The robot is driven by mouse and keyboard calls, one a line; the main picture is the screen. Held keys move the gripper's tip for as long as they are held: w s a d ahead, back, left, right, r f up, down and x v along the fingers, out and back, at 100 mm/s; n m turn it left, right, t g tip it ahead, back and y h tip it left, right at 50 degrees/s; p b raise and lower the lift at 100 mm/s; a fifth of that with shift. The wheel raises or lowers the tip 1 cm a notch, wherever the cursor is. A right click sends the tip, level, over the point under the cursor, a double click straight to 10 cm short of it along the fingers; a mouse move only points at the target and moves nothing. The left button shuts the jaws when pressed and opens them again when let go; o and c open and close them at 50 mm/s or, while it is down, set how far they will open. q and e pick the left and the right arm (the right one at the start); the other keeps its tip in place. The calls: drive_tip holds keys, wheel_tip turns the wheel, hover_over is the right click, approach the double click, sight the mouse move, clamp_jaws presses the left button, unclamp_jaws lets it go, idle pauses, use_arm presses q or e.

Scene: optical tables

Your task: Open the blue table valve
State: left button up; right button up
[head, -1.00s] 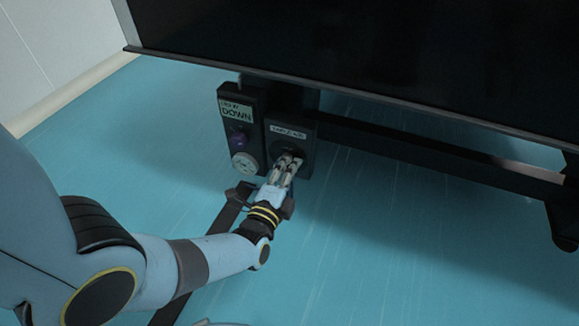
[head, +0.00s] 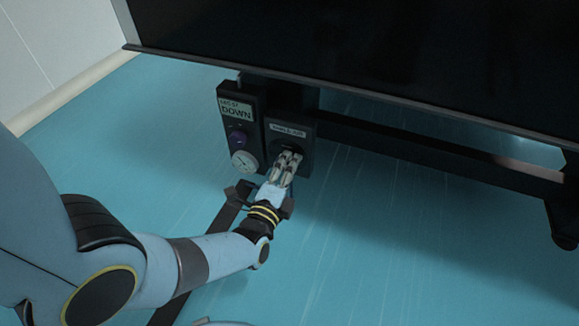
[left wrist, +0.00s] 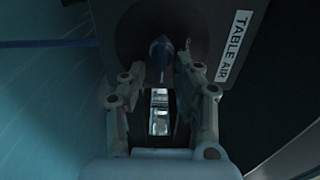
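The blue table valve (left wrist: 161,52) shows in the left wrist view as a dark blue handle on a dark panel labelled TABLE AIR (left wrist: 234,45). My left gripper (left wrist: 161,66) has one finger on each side of the handle. A gap shows between the handle and each finger, so the gripper looks open around it. In the head view, my left gripper (head: 288,156) reaches the front of the valve box (head: 308,152) under the table, and its fingers hide the valve there. My right gripper is in neither view.
The dark table (head: 360,45) overhangs both. A dark crossbar (head: 440,155) runs right. Blue floor in front is mostly clear.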

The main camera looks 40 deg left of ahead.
use_arm(q)
drive_tip(key=v, duration=0.7)
drive_tip(key=shift+s, duration=0.25)
